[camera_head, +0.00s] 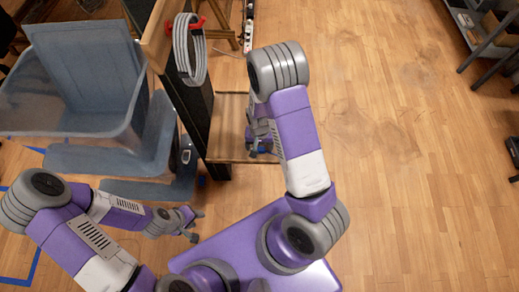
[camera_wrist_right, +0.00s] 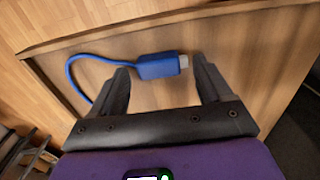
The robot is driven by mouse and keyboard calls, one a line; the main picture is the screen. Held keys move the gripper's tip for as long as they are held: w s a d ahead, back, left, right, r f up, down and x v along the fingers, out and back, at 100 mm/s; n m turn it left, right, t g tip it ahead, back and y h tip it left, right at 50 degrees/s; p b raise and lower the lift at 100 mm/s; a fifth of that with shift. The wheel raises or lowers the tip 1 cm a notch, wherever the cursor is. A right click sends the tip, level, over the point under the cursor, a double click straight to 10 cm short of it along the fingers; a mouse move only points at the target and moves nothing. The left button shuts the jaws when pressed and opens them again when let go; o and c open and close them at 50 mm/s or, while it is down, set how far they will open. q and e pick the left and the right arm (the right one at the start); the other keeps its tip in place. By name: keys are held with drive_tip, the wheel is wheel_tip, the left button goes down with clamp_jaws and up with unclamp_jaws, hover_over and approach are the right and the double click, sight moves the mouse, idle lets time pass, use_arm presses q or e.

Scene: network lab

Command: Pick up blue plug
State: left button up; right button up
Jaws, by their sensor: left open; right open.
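The blue plug (camera_wrist_right: 158,67), with a silver metal tip and a blue cable curving off to the left, lies on a wooden surface in the right wrist view. My right gripper (camera_wrist_right: 162,80) is open, with its two dark fingertips on either side of the plug. Whether the fingers touch it, I cannot tell. In the head view my right gripper (camera_head: 260,138) is low over a small wooden shelf, and a bit of blue shows beside it; my arm hides much of this spot. My left gripper (camera_head: 196,226) is open and empty, away from the plug.
The wooden shelf (camera_head: 226,144) adjoins a dark upright panel (camera_head: 195,115) with a coiled grey cable (camera_head: 190,55) hung near its top. A blue-grey chair (camera_head: 85,80) stands at the left.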

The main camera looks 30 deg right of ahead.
drive_tip(key=c, duration=1.1)
